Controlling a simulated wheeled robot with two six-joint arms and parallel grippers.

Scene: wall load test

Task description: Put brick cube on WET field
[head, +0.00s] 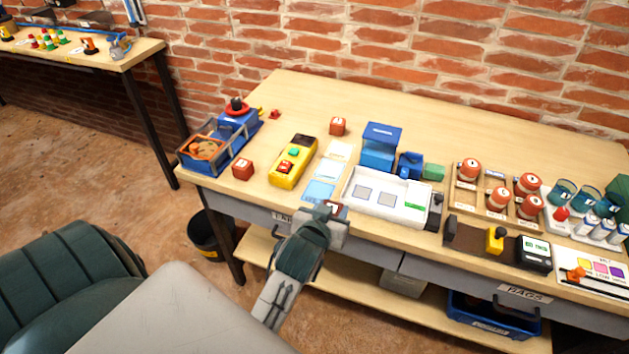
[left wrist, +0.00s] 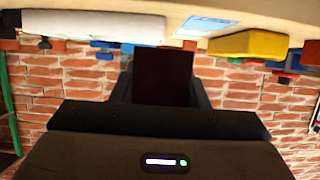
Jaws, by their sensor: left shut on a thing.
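My left gripper (head: 331,213) is shut on a red brick cube (head: 336,208) at the table's front edge. The cube is mostly hidden by the gripper in the head view and shows as a dark red block (left wrist: 162,77) between the fingers in the left wrist view. Just beyond the gripper lies a light mat with a blue field (head: 319,190) at its near end, which looks like the WET field; its lettering is too small to read surely. The blue field also shows in the left wrist view (left wrist: 205,25). My right gripper is not in view.
Two other red cubes, one near the front edge (head: 243,169) and one farther back (head: 337,126), stand apart. A yellow device (head: 282,178) is left of the mat; a white tray (head: 365,206) is close on the right.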

